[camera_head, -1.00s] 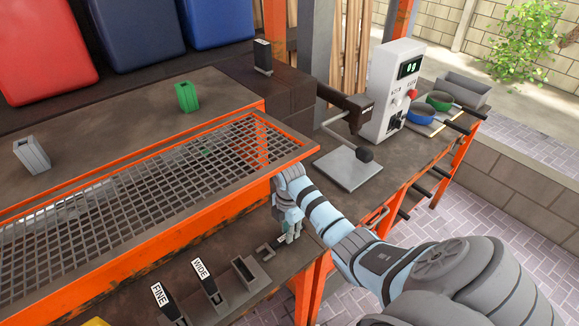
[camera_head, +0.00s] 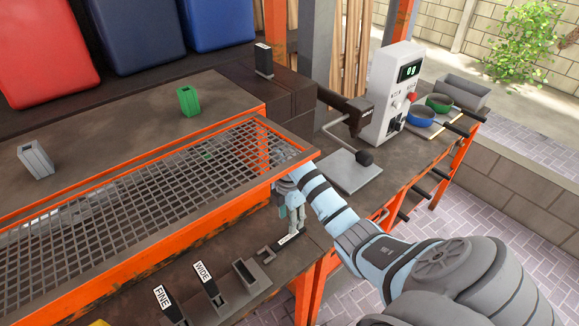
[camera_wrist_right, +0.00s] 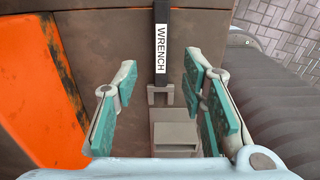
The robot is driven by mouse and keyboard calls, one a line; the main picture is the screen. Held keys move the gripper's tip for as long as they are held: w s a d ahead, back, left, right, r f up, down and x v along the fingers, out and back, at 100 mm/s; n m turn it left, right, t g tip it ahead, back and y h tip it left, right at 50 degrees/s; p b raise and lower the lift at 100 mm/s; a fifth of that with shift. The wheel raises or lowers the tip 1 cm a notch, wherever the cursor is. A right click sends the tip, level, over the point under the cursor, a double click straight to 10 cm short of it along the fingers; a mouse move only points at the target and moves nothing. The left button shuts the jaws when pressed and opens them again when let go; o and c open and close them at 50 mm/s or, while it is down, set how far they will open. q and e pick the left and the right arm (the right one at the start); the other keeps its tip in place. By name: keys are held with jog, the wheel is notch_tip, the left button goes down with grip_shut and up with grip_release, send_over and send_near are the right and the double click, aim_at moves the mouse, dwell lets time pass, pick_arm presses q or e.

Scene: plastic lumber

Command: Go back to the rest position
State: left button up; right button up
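My right gripper (camera_head: 291,222) is in the head view at the front right corner of the orange-framed mesh, above the lower shelf. In the right wrist view its teal-padded fingers (camera_wrist_right: 162,82) are apart with nothing held between them. A wrench with a black handle and a white WRENCH label (camera_wrist_right: 161,48) lies beyond the fingertips. In the head view the wrench's grey jaw (camera_head: 265,254) shows on the shelf below the gripper. My left gripper is in neither view.
Tools labelled WIDE (camera_head: 205,278) and FINE (camera_head: 165,300) and a grey box-like holder (camera_head: 246,274) sit along the shelf. The mesh screen (camera_head: 150,200) borders it.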

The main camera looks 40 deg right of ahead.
dwell(0.5)
jog(key=s+a+f+m, duration=0.2)
jog(key=s+f, duration=0.1)
jog(key=s+a+f+m, duration=0.1)
jog(key=shift+s+f+t+h, duration=0.15)
jog(key=shift+f+t+h, duration=0.05)
jog(key=shift+t+h, duration=0.1)
jog(key=s+a+m, duration=0.1)
jog(key=s, duration=0.1)
jog(key=s+a+f+m, duration=0.1)
jog(key=s+m, duration=0.1)
jog(key=s+a+f+m+t, duration=0.1)
jog(key=s, duration=0.1)
jog(key=shift+a+f, duration=0.15)
jog(key=shift+a, duration=0.05)
jog(key=s+a+r+m+t, duration=0.1)
jog(key=s+a+r+m, duration=0.1)
jog(key=s+m, duration=0.35)
jog(key=s+a+r+m+t, duration=0.1)
jog(key=s+a+r+m, duration=0.1)
jog(key=s+m, duration=0.3)
notch_tip(320, 180, down, 20)
jog(key=s+d+g+b, duration=0.1)
jog(key=s+d+b, duration=0.1)
jog(key=s+f+g+b, duration=0.1)
jog(key=s+f, duration=1.3)
jog(key=f, duration=0.2)
jog(key=shift+s+d, duration=0.15)
jog(key=shift+s, duration=0.1)
